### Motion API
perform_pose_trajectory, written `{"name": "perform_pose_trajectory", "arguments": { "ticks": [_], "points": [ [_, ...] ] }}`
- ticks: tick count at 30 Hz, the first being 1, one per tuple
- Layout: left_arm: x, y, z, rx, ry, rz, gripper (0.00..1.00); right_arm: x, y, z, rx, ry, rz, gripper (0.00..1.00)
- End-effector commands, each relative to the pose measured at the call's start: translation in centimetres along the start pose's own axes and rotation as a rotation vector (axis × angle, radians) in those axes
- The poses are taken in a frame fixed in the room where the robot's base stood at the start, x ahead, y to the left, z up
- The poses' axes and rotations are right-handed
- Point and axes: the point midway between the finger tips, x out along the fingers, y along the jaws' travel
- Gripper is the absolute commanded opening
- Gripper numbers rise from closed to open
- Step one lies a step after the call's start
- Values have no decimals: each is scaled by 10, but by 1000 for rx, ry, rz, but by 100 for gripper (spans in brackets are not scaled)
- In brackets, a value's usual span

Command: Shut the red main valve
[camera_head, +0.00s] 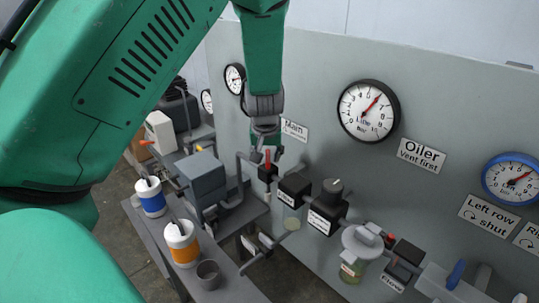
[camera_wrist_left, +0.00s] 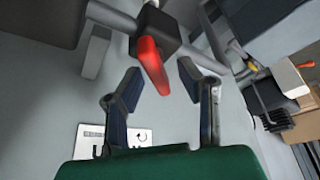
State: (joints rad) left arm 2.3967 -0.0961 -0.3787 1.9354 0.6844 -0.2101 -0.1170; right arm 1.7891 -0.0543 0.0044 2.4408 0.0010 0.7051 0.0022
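The red main valve (camera_head: 268,158) is a red lever on a black valve body in the pipe run, below the "Main" label (camera_head: 294,130). In the left wrist view the red lever (camera_wrist_left: 151,64) points from the black body (camera_wrist_left: 155,32) toward my gripper. My left gripper (camera_head: 266,150) is at the lever, reaching down from above. In the left wrist view its fingers (camera_wrist_left: 157,84) are apart, with the lever's tip between or just beyond the fingertips; contact cannot be told. My right gripper is not in view.
Right of the valve, black fittings (camera_head: 294,188), a knobbed regulator (camera_head: 328,205) and the oiler (camera_head: 361,250) line the panel. Gauges (camera_head: 367,110) hang above. Left, a bench holds a grey box (camera_head: 203,178), an orange-banded pot (camera_head: 181,243) and a blue-banded pot (camera_head: 150,197).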

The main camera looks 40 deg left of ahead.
Motion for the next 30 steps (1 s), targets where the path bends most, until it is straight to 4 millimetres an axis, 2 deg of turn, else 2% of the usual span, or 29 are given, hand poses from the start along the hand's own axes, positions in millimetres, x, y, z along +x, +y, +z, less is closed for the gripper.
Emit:
{"name": "perform_pose_trajectory", "arguments": {
  "ticks": [4,5,7,30],
  "points": [
    [-4,3,2,3,3,-3,32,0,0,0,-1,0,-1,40],
    [-4,4,3,3,4,-4,25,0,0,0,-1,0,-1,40],
    [-5,5,4,4,5,-5,0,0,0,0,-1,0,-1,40],
    [-5,5,5,26,0,7,0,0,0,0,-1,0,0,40]
  ]
}}
